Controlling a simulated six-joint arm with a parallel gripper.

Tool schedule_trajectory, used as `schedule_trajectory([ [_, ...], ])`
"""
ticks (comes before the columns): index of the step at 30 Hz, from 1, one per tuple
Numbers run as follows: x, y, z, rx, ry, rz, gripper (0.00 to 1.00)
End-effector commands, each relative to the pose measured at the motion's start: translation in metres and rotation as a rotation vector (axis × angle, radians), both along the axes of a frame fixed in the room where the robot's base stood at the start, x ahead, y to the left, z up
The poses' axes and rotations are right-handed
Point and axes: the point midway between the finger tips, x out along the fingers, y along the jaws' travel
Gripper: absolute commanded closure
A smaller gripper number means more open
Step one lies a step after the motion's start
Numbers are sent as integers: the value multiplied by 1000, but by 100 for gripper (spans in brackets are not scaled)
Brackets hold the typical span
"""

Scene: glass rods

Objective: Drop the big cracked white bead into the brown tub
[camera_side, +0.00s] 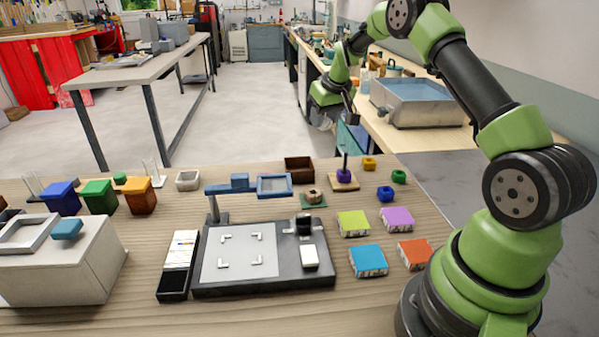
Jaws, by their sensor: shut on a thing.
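The brown tub (299,178) is a small dark open box at the back middle of the wooden table. My gripper (322,119) is high above the table's back edge in this view, above and to the right of the tub. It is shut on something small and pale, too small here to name. I cannot make out the big cracked white bead or any crack. A tan ring-like piece (313,194) lies on a green plate in front of the tub.
A blue framed stand (232,187) rises left of the tub. A purple piece sits on a peg board (343,183) to the right. Loose yellow (369,163), green (399,177) and blue (385,194) beads lie further right. Coloured blocks (368,261) and a black-edged tray (318,277) fill the front.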

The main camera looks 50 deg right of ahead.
Motion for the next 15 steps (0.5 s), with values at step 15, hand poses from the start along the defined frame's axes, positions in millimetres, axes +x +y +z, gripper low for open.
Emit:
schedule_trajectory([
  [15, 45, 22, 2, -1, 2, 383, 85],
])
